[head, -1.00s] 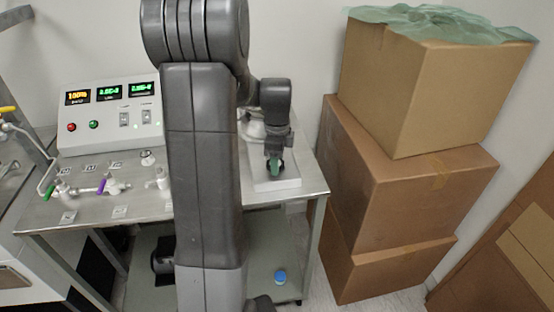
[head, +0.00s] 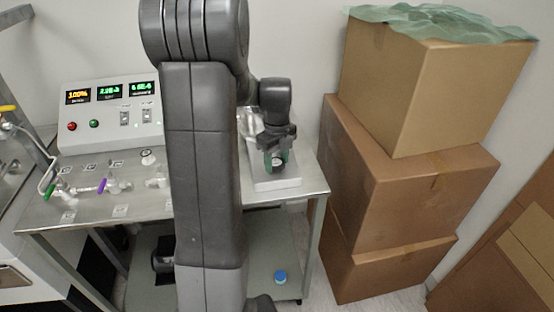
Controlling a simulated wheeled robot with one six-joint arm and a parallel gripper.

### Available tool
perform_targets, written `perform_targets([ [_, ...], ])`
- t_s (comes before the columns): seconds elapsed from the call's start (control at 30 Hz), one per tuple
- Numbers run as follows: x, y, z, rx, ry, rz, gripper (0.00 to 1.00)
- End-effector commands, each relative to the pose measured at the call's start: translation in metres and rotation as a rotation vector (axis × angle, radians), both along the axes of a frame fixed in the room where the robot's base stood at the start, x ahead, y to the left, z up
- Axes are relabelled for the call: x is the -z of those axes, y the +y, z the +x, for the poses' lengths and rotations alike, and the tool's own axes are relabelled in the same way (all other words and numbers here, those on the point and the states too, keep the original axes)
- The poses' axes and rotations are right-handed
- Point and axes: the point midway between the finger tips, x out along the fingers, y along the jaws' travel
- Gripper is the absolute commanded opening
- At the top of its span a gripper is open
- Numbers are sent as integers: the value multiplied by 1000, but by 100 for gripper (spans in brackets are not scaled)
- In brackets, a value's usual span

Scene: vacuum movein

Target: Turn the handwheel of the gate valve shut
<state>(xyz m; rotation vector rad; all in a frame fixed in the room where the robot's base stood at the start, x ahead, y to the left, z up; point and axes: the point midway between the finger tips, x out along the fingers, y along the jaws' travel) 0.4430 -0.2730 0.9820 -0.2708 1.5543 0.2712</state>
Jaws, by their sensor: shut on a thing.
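The gate valve's handwheel (head: 284,157) is a small dark green wheel on the right part of the metal bench. It sits above a white block (head: 275,184). My gripper (head: 276,157) points down over the wheel and is shut on it. The fingers and wrist cover most of the wheel, and the valve body is largely hidden behind my arm.
A grey control box (head: 108,115) with lit displays stands at the back left of the bench (head: 142,208). Glass stopcocks with green (head: 50,192) and purple (head: 102,185) handles lie before it. Stacked cardboard boxes (head: 405,190) stand close on the right. A blue-capped item (head: 281,277) is below.

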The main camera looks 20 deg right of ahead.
Motion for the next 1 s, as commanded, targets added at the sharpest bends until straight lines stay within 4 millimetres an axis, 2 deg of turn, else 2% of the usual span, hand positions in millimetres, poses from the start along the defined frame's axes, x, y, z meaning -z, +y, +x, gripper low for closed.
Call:
perform_targets([
  [0.4,-2,-1,1,10,-5,-3,26],
  [0.43,-2,-1,1,10,-5,-3,50],
  [0.53,-2,-1,1,10,-4,-3,70],
  [0.83,-2,0,1,9,-2,-2,70],
  [1.0,-18,-1,1,8,-4,-3,70],
])
